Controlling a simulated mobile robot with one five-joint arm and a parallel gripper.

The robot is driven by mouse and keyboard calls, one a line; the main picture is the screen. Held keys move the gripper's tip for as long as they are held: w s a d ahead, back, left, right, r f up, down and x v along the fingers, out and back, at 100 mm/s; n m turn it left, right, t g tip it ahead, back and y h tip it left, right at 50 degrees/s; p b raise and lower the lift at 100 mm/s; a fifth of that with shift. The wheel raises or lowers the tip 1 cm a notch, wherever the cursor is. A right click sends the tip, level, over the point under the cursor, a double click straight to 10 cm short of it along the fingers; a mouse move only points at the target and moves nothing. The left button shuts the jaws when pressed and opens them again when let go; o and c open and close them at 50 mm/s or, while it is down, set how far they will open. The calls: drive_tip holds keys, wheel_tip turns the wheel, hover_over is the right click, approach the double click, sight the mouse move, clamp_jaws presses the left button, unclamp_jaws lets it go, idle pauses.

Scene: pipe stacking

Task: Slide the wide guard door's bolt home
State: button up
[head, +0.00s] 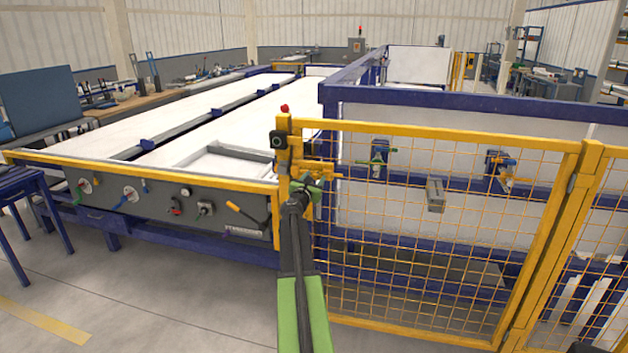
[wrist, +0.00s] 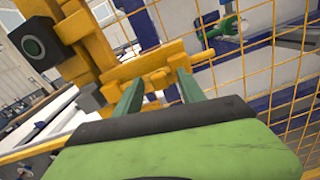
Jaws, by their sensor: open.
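The wide guard door (head: 440,130) is a yellow frame with wire mesh. Its left edge stands close against the yellow post (head: 283,150), and the door looks closed. The bolt (head: 325,175) is a yellow bar at the door's left edge; it also shows in the wrist view (wrist: 140,68). My gripper (head: 306,186) is at the bolt. In the wrist view my gripper's (wrist: 158,84) two green fingers are apart, with a small yellow part of the bolt between or just beyond them. I cannot tell whether they touch it. How far the bolt reaches into the post is unclear.
A black box with a round green-ringed face (head: 278,140) sits on the post, below a red lamp (head: 284,108). A control panel with knobs (head: 160,203) is left of the post. Behind the mesh are blue beams and clamps (head: 378,155).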

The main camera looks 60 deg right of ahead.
drive_tip(key=shift+d, duration=0.2)
drive_tip(key=shift+c, duration=0.5)
clamp_jaws()
idle(0.8)
